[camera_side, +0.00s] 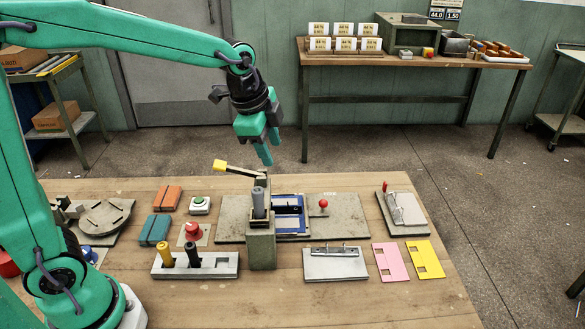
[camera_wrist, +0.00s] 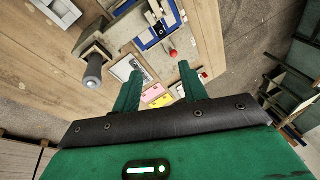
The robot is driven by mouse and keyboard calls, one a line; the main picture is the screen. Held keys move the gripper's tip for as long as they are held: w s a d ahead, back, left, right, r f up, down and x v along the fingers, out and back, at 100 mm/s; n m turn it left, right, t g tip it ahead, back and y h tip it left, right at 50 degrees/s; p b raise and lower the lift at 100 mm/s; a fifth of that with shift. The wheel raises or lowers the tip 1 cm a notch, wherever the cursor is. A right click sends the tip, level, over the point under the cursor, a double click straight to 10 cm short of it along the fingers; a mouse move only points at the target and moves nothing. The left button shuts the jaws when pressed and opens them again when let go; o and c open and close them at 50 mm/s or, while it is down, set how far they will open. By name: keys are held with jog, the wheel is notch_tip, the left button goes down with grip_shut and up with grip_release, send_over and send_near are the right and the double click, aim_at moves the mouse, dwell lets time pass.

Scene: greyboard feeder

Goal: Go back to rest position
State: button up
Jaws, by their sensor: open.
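My gripper (camera_side: 265,152) is green, open and empty. In the side view it hangs in the air above the back edge of the wooden table (camera_side: 345,308), with its fingers pointing down. In the wrist view the two fingers of my gripper (camera_wrist: 158,82) stand apart with nothing between them. The greyboard feeder (camera_side: 262,240) stands below and in front of it, with a grey cylinder (camera_side: 259,203) on top and a yellow-tipped lever (camera_side: 220,166) to its left. A blue frame (camera_side: 290,215) sits beside it on a grey plate.
A pink card (camera_side: 390,262) and a yellow card (camera_side: 425,259) lie at the table's right. A grey block (camera_side: 215,265) holds a yellow and a dark cylinder. A red button (camera_side: 192,230) and a green button (camera_side: 200,203) stand left of the feeder. The air around my gripper is clear.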

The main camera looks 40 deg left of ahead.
jog(key=s+a+r+n+t, duration=0.1)
jog(key=s+a+n, duration=0.1)
jog(key=s+n, duration=0.4)
jog(key=s+a+r+n+t, duration=0.1)
jog(key=s+a+n, duration=0.2)
jog(key=s, duration=1)
jog(key=n, duration=0.3)
jog(key=shift+s, duration=0.35)
